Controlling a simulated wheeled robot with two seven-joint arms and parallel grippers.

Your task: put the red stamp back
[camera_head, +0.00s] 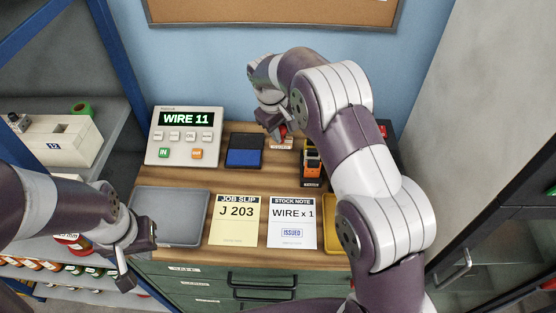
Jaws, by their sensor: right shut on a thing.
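The red stamp (283,131) is in my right gripper (277,129), at the back of the bench. The gripper is shut on it, pointing down, and partly hides it. The stamp is just above or on a small labelled holder (282,145); I cannot tell whether they touch. My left gripper (138,260) is open and empty at the front left, past the grey tray.
A blue ink pad (244,151) lies left of the holder, an orange and black device (312,164) right of it. A display box (185,137) reads WIRE 11. Job slip (234,221), stock note (291,223) marked ISSUED, grey tray (168,216) and yellow tray (330,222) lie in front.

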